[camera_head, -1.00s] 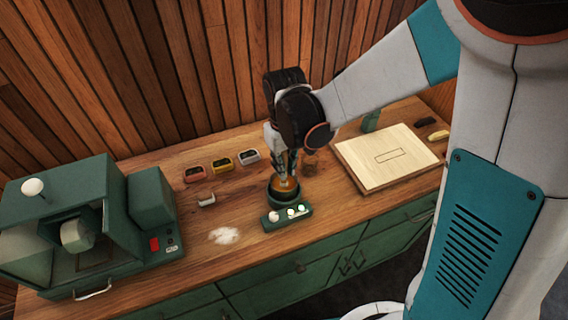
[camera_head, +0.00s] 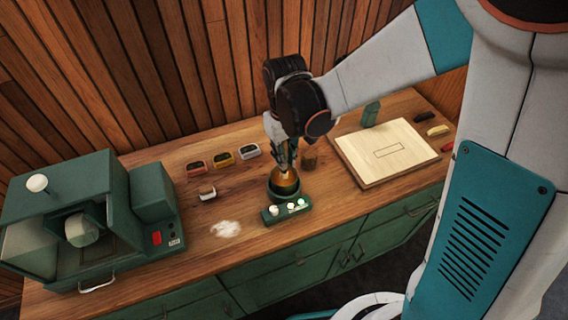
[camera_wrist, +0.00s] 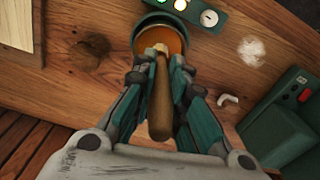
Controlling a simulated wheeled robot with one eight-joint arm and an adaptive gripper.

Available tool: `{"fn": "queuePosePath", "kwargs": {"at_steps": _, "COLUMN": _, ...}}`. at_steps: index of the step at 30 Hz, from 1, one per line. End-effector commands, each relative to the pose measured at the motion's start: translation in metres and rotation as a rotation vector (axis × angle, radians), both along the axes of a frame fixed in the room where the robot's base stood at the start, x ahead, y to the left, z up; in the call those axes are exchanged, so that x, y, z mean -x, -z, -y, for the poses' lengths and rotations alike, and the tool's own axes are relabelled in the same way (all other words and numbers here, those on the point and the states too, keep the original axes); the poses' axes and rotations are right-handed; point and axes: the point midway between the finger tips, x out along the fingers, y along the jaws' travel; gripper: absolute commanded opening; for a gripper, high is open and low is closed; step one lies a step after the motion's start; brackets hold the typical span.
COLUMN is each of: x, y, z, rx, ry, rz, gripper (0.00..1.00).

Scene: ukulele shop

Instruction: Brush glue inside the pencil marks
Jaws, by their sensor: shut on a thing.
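My gripper (camera_head: 285,160) is shut on a wooden-handled brush (camera_wrist: 159,98), whose handle shows between the fingers in the wrist view. The brush points down into the green glue pot (camera_head: 271,190), which holds amber glue; the pot also shows in the wrist view (camera_wrist: 137,36). The bristles are hidden, so I cannot tell how deep they sit. The pale wooden board (camera_head: 370,162) lies flat to the right of the pot. A thin rectangular pencil mark (camera_head: 388,152) is drawn on it. No glue shows inside the mark.
A control strip with knobs (camera_head: 287,211) sits in front of the pot. White powder (camera_head: 226,229), a green machine (camera_head: 90,225) and several small coloured trays (camera_head: 222,159) are to the left. A green block (camera_head: 370,114) stands behind the board.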

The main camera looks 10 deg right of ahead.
Motion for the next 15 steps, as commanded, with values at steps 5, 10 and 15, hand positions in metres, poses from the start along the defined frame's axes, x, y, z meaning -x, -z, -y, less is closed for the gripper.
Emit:
{"fn": "queuePosePath", "kwargs": {"at_steps": 5, "x": 0.0, "y": -0.015, "z": 0.0, "rx": 0.0, "ry": 0.0, "rz": 0.0, "gripper": 0.0}}
{"fn": "queuePosePath", "kwargs": {"at_steps": 10, "x": 0.0, "y": -0.028, "z": 0.0, "rx": 0.0, "ry": 0.0, "rz": 0.0, "gripper": 0.0}}
{"fn": "queuePosePath", "kwargs": {"at_steps": 15, "x": 0.0, "y": -0.04, "z": 0.0, "rx": 0.0, "ry": 0.0, "rz": 0.0, "gripper": 0.0}}
